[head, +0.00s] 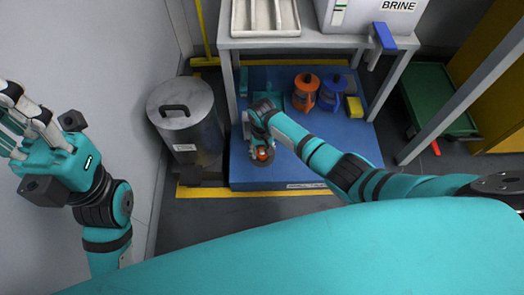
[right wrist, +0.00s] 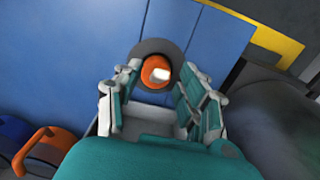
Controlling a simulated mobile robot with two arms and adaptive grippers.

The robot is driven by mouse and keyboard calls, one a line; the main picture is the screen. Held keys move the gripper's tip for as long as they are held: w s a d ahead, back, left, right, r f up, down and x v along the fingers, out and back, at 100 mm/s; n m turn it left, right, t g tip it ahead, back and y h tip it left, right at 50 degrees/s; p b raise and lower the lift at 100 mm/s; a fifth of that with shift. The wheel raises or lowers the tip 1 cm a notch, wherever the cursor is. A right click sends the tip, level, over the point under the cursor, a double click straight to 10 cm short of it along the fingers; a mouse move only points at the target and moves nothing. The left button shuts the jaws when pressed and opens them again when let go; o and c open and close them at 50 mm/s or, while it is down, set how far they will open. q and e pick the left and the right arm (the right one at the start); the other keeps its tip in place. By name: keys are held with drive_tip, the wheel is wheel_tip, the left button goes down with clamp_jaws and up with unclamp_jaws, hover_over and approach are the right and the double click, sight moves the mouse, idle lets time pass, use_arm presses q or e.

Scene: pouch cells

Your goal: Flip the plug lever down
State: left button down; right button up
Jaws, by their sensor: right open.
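An orange knob-like part with a pale patch (right wrist: 154,68) sits on a dark round base (right wrist: 172,48) on the blue platform; it may be the plug lever, but I cannot tell its position. In the head view the orange part (head: 263,154) shows just below my right gripper (head: 258,141). In the right wrist view my right gripper (right wrist: 160,82) is open, with its fingers on either side of the orange part; contact cannot be told. My left gripper (head: 14,135) is raised at the far left, partly cut off by the frame edge, far from the platform.
The blue platform (head: 305,172) lies under a bench (head: 285,42) whose legs flank it. A lidded metal bin (head: 178,112) stands left. Orange (head: 304,92) and blue (head: 333,92) containers stand behind my right gripper. A blue-handled tap (head: 383,37) is on the BRINE tank (head: 352,14).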

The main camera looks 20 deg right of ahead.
clamp_jaws()
idle(0.3)
